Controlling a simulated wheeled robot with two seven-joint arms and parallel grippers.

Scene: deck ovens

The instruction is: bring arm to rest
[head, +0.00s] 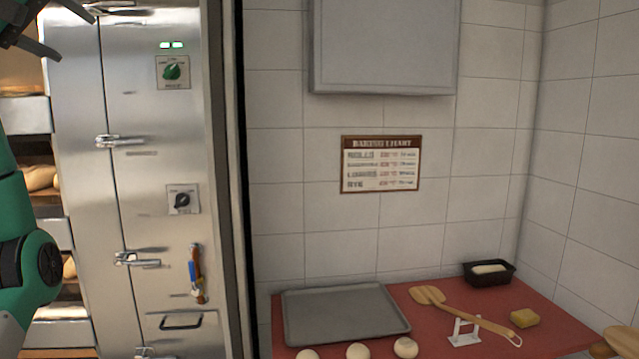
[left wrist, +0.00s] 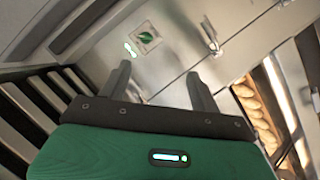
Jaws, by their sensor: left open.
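My left gripper (head: 48,32) is at the top left corner of the head view, partly cut off by the frame. It is raised in front of the upper part of the steel oven front (head: 150,110). In the left wrist view my left gripper (left wrist: 157,82) has its two dark fingers spread apart with nothing between them. Beyond the fingers are the oven's steel panel and its green knob (left wrist: 146,38). A green part of my left arm (head: 22,240) shows at the left edge of the head view. My right gripper is not in view.
Loaves (head: 40,178) lie on racks at the left. Latches (head: 120,141) stick out from the oven front.

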